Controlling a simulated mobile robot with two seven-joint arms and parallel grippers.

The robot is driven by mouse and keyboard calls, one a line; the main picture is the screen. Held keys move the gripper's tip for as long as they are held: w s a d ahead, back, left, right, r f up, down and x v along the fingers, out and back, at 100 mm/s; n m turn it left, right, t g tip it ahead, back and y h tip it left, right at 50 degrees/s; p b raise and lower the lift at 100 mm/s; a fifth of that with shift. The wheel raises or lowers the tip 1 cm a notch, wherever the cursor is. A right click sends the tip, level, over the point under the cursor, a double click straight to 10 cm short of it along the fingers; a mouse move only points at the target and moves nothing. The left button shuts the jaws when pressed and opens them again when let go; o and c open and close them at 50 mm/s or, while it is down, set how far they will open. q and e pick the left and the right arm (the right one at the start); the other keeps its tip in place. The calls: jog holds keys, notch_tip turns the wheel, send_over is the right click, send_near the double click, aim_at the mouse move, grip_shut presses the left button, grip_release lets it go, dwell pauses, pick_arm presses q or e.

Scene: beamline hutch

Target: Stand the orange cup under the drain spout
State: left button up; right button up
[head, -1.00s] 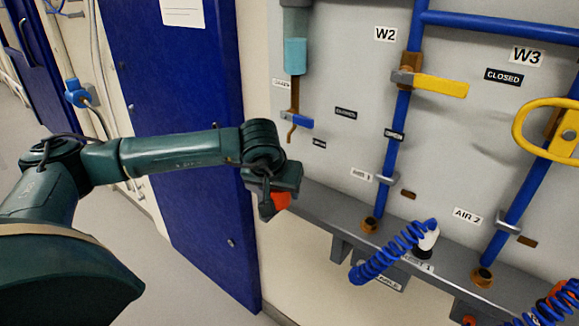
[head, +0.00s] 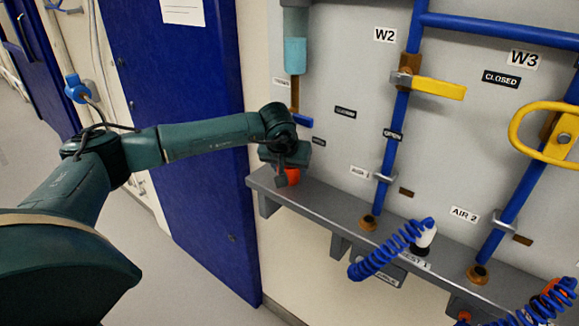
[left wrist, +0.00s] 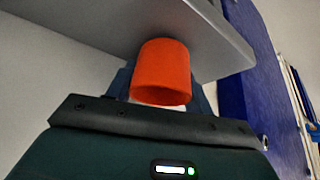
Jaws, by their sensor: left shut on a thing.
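My left gripper (head: 284,178) is shut on the orange cup (head: 293,176), just above the left end of the grey ledge. In the left wrist view the cup (left wrist: 162,72) sits between my fingers, with the ledge close behind it. I cannot tell whether the cup touches the ledge. The brown drain spout (head: 295,92) hangs below the teal cylinder, with a blue handle (head: 303,120) beside it. My wrist hides the spout's lower end, above the cup. I cannot tell whether the cup is directly under it. My right gripper is not in view.
The grey ledge (head: 331,204) runs along the panel's foot and is clear just right of the cup. A blue coiled hose (head: 385,255), blue pipes and yellow valve handles (head: 438,88) are further right. A blue door (head: 180,130) stands behind my left arm.

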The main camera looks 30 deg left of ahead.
pick_arm(q)
jog(key=shift+f, duration=0.2)
jog(key=o, duration=0.7)
jog(key=shift+o, duration=1.3)
